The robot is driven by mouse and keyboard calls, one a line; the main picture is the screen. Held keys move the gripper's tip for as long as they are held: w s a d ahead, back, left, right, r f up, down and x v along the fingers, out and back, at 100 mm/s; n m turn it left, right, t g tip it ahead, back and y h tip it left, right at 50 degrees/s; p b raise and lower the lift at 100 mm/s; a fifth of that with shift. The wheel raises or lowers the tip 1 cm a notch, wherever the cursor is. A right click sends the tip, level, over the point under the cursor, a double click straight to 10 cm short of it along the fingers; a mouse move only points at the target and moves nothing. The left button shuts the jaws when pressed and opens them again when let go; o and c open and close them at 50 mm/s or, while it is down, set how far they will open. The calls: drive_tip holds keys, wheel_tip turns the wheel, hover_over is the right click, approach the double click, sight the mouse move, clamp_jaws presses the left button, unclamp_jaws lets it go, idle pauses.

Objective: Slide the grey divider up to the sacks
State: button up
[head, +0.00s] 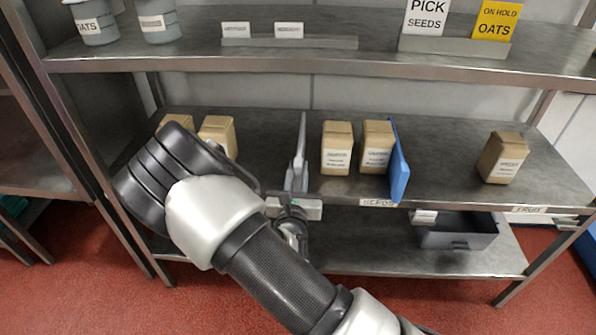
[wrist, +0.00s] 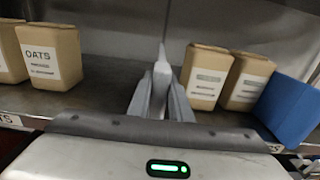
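The grey divider (head: 301,140) stands upright on the middle shelf, edge-on to me; it also shows in the wrist view (wrist: 162,72). Two tan sacks (head: 337,148) (head: 376,147) stand side by side to its right, with a narrow strip of bare shelf between the divider and the nearer sack. In the wrist view these sacks (wrist: 206,78) (wrist: 247,82) are right of my fingers. My gripper (head: 298,178) is at the divider's front end, one finger on each side, and appears closed on it. Its fingertips also show in the wrist view (wrist: 161,88).
A blue divider (head: 398,165) leans against the right sack. Two tan sacks (head: 217,135) stand at the left, one labelled OATS in the wrist view (wrist: 48,57). Another sack (head: 503,157) stands far right. A grey bin (head: 459,236) is below. The upper shelf (head: 300,58) overhangs.

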clamp_jaws()
drive_tip(key=a, duration=2)
drive_tip(key=shift+w+a, duration=0.25)
drive_tip(key=shift+w, duration=0.05)
drive_tip(key=o, duration=0.6)
unclamp_jaws()
drive_tip(key=shift+s, duration=0.1)
drive_tip(key=s, duration=0.5)
drive_tip(key=s+p, duration=0.1)
drive_tip(key=s, duration=0.5)
drive_tip(key=s+p, duration=0.1)
drive_tip(key=s, duration=0.5)
drive_tip(key=shift+s+a, duration=0.1)
drive_tip(key=shift+a, duration=0.15)
